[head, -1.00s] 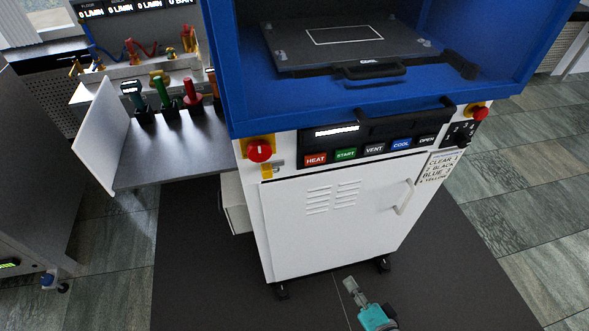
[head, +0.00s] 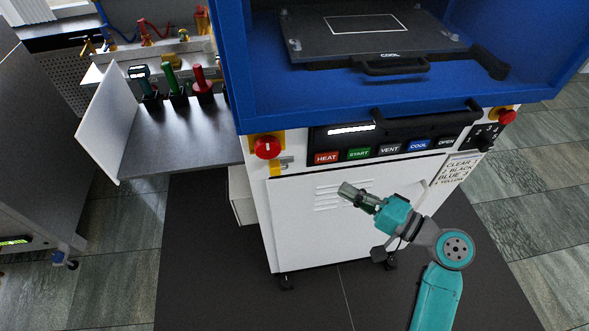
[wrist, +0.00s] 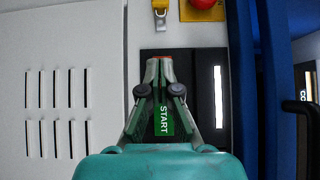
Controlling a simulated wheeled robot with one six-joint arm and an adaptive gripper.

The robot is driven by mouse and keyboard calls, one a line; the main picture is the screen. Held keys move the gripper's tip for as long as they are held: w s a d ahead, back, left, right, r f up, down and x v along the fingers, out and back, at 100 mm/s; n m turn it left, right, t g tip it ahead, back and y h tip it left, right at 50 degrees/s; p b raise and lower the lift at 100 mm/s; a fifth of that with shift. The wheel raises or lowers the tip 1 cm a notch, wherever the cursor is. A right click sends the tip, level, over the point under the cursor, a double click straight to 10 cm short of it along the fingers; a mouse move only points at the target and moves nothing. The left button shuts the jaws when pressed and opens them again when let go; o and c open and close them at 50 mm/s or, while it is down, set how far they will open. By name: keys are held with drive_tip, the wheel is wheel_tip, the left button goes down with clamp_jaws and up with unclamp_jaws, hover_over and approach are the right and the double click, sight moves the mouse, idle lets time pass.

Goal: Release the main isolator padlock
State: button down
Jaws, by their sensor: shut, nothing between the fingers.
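The red main isolator knob (head: 267,147) sits on a yellow plate at the left end of the press's front panel. Just below and right of it is a small yellow padlock (head: 276,168) with a grey metal part beside it. In the wrist view, the padlock (wrist: 160,5) is cut by the top edge, and the red knob (wrist: 204,3) is beside it. My gripper (head: 345,189) is shut and empty in front of the white door, below and right of the padlock. In the wrist view, its fingertips (wrist: 159,60) are apart from the padlock, over the dark button panel.
The START button (head: 359,153) is among several labelled buttons on the panel. Above is the blue press frame (head: 400,110) with a black handle. A grey side shelf (head: 180,140) holds several coloured-handled tools at left. A red button (head: 507,116) is at far right.

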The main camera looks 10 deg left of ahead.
drive_tip(key=shift+w+a+r, duration=0.1)
idle(0.3)
drive_tip(key=s+a+x, duration=0.1)
drive_tip(key=s+x, duration=0.1)
drive_tip(key=x, duration=1)
drive_tip(key=shift+a, duration=0.45)
drive_tip(key=shift+s, duration=0.15)
drive_tip(key=shift+s+a, duration=0.2)
drive_tip(key=shift+a, duration=0.5)
drive_tip(key=shift+s+a, duration=0.2)
drive_tip(key=shift+a, duration=0.55)
drive_tip(key=shift+s+a, duration=0.2)
drive_tip(key=shift+a, duration=0.5)
